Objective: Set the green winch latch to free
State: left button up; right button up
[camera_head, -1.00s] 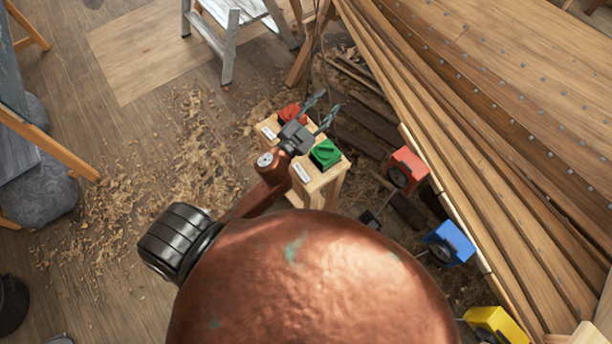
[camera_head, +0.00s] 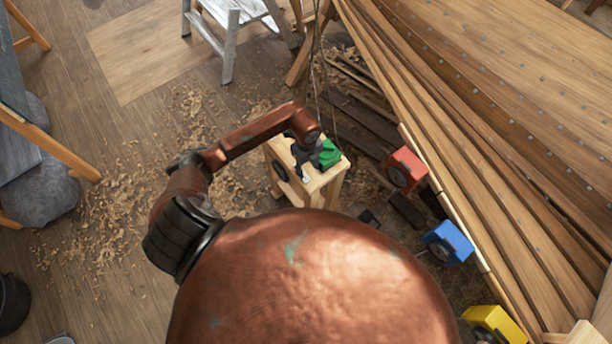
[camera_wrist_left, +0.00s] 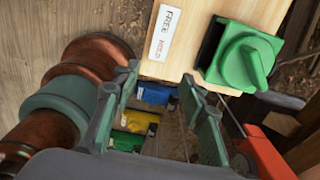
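The green winch latch (camera_head: 328,153) sits on top of a small wooden stand (camera_head: 318,182). In the left wrist view the latch (camera_wrist_left: 245,60) is a square green block with a raised turning handle. Beside it is a white label (camera_wrist_left: 164,33) with FREE and HOLD on it. I cannot tell which word the handle points to. My left gripper (camera_head: 305,155) is low at the stand, just left of the latch, partly hidden by my arm. In the wrist view its fingers (camera_wrist_left: 160,80) are spread and empty, with the latch outside them, apart from the right finger. My right gripper is not in view.
Red (camera_head: 407,168), blue (camera_head: 448,243) and yellow (camera_head: 496,325) winch blocks stand along the plank hull (camera_head: 480,90) on the right. A stepladder (camera_head: 228,40) stands at the back. Shavings cover the floor. My arm covers the stand's far end.

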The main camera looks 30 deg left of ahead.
aim_at(306, 179)
pick_arm(q)
jog(key=shift+a+f, duration=0.25)
jog(key=shift+a, duration=0.15)
notch_tip(306, 179, down, 7)
jog(key=shift+f+p, duration=0.15)
jog(key=shift+p, duration=0.25)
jog(key=shift+c, duration=0.6)
grip_shut()
